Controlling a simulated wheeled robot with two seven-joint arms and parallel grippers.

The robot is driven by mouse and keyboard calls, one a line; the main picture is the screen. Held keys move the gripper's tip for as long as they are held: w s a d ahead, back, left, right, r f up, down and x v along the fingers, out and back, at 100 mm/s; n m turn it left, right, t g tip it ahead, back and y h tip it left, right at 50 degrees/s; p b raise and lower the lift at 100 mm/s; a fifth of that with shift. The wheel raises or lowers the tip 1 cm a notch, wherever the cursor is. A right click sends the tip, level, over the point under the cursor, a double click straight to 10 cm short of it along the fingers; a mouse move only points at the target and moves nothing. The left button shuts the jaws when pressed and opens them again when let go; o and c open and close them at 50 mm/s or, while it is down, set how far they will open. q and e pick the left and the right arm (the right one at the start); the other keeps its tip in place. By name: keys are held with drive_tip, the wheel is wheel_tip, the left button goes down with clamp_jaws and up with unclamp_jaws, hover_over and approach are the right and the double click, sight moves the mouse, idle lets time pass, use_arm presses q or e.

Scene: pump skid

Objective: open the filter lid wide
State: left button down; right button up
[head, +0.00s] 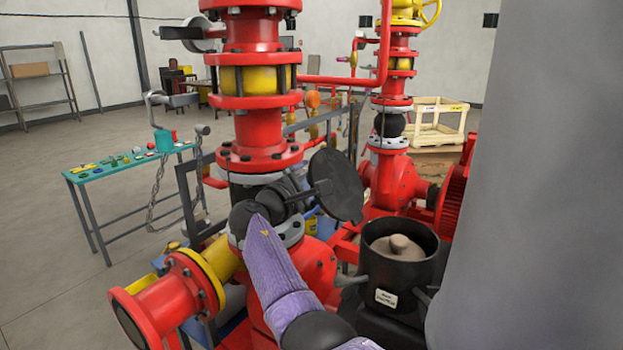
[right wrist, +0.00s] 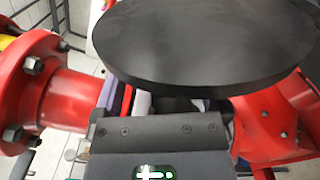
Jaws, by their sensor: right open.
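The filter housing (head: 398,275) is a black pot at the lower right of the head view. Its top is uncovered, and a tan filter element (head: 398,246) shows inside. The round black filter lid (head: 340,187) stands steeply tilted, up and to the left of the pot's mouth. A short bar shows on the lid's left face. The lid fills the top of the right wrist view (right wrist: 205,40). My right gripper (head: 298,193) is open, beside that left face; I cannot tell whether it touches. Any hinge is hidden. My left gripper is out of view.
A red vertical pipe with flanges (head: 262,125) rises just behind my right gripper. A red flanged pipe stub (head: 165,305) sits at lower left. A red pump (head: 395,180) stands behind the lid. A green-topped table (head: 130,168) is farther left, with open floor around it.

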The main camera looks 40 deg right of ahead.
drive_tip(key=shift+w+d, duration=0.1)
drive_tip(key=shift+d, duration=0.2)
clamp_jaws()
idle(0.4)
